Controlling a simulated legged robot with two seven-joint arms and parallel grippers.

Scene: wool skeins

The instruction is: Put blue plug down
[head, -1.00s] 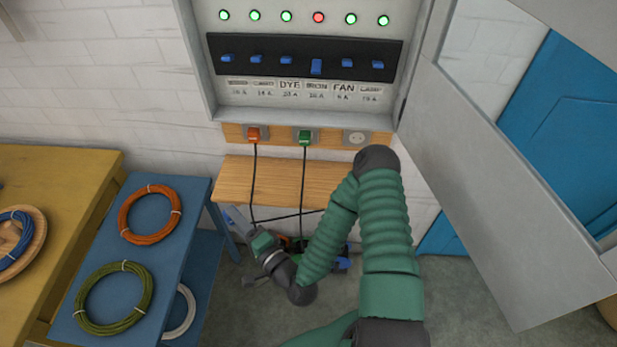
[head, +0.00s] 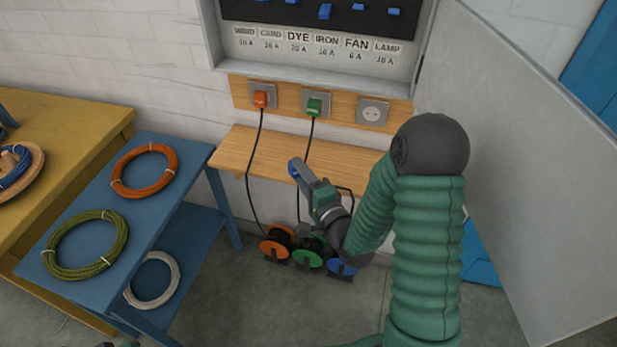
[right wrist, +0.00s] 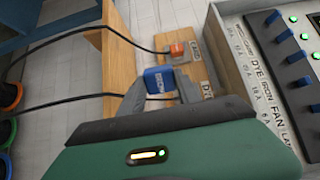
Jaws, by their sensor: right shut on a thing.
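My right gripper (head: 297,172) is shut on the blue plug (head: 293,170), which peeks out at its tip in front of the wooden shelf (head: 250,158). In the right wrist view the blue plug (right wrist: 158,82) stands out past the dark finger, its lettered face showing. The plug appears clear of the shelf, but I cannot tell its exact height. The blue cable reel (head: 342,268) sits on the floor below, partly behind my arm. My left gripper does not show clearly; only a sliver at the bottom edge may be part of that arm.
An orange plug (head: 261,98) and a green plug (head: 314,107) sit in wall sockets; the right socket (head: 372,112) is empty. Orange (head: 275,245) and green (head: 308,256) reels stand below. The open cabinet door (head: 520,170) bounds the right.

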